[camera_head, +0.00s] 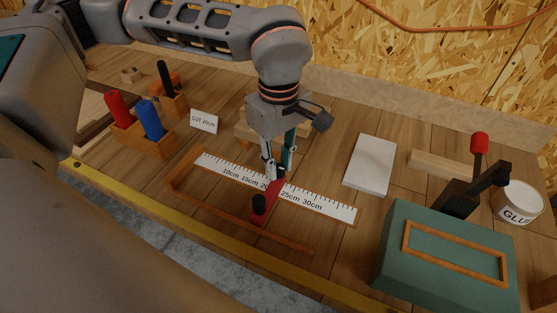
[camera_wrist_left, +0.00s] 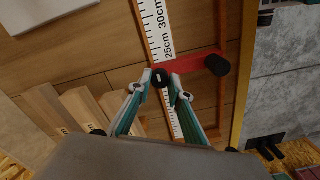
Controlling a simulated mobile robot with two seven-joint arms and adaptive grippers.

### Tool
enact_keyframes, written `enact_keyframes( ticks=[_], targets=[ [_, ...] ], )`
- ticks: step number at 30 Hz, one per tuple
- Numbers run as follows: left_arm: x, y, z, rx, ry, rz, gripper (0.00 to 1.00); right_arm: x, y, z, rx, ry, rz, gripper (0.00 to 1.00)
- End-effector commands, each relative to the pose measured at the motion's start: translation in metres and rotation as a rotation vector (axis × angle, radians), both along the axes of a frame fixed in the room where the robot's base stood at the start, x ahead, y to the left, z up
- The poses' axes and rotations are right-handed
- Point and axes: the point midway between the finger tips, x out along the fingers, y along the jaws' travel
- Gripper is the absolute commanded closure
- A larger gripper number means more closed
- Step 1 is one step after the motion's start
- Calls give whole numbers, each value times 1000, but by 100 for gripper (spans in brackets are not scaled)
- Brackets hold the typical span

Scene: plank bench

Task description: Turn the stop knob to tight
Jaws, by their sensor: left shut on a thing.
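The red stop (camera_head: 273,193) lies across the white ruler (camera_head: 225,168), between the partly hidden 20 mark and the 25cm mark. A black cylindrical grip (camera_head: 259,206) stands at its near end; it also shows in the left wrist view (camera_wrist_left: 217,65). The dark stop knob (camera_wrist_left: 159,76) sits at the other end of the red arm, over the ruler. My left gripper (camera_head: 273,172) points down at the stop. In the left wrist view its fingertips (camera_wrist_left: 160,85) are shut on the knob, one on each side. In the head view the fingers hide the knob. My right gripper is not in view.
A wooden rack (camera_head: 150,140) with red and blue handles stands left, by a "CUT" card (camera_head: 204,121). A white slab (camera_head: 370,165), a green box (camera_head: 450,265), a red-tipped lever (camera_head: 479,145) and a glue pot (camera_head: 518,203) are right. Wooden blocks (camera_wrist_left: 85,110) lie near the gripper.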

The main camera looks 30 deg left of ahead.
Motion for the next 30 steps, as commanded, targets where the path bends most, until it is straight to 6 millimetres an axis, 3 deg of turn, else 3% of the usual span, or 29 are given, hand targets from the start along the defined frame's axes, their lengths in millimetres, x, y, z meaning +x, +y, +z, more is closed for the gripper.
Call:
enact_keyframes(
  ticks=[17, 18, 19, 30],
  targets=[
    [1, 0, 2, -1, -5, -32, 100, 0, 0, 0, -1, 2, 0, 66],
    [1, 0, 2, -1, -5, -32, 73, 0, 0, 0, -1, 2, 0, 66],
    [1, 0, 1, -1, -5, -32, 65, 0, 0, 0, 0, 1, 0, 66],
    [1, 0, 2, 0, -2, -30, 64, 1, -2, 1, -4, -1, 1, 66]
  ],
)
